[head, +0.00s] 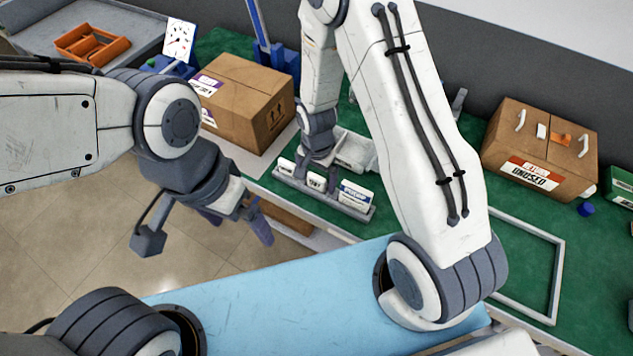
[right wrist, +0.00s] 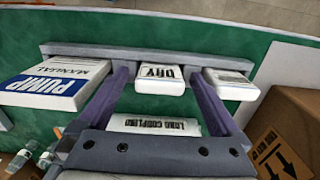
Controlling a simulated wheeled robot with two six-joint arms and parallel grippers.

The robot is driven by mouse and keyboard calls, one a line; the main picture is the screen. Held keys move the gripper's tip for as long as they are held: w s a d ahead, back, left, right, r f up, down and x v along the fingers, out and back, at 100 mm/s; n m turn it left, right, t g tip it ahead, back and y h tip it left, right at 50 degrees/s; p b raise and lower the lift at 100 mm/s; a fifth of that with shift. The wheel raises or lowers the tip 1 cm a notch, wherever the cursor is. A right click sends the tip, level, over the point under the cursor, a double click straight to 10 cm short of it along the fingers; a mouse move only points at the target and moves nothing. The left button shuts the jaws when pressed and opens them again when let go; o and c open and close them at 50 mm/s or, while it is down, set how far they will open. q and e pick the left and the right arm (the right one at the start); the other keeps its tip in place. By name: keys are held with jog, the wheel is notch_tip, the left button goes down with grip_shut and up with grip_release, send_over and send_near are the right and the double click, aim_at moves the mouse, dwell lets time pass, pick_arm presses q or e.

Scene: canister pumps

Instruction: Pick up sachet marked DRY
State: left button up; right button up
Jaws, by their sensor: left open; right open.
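The white sachet marked DRY (right wrist: 160,82) sits in the middle of a grey rack (right wrist: 100,48). In the head view the rack (head: 356,212) lies along the near edge of the green bench, and the sachet is partly hidden by my right gripper. My right gripper (right wrist: 161,73) is open, with one purple finger on each side of the DRY sachet and gaps between. Whether the fingers touch the rack cannot be told. My left gripper (head: 237,222) is open and empty over the floor, left of the rack.
The pump manual (right wrist: 60,82) and another white sachet (right wrist: 230,82) flank the DRY one in the rack. A white box (right wrist: 155,125) with lettering lies behind, under my gripper. Cardboard boxes (head: 235,90) (head: 540,150) stand left and right. Bare bench lies inside a grey frame (head: 560,270).

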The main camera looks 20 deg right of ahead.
jog(key=c, duration=1.4)
jog(key=shift+r, duration=0.15)
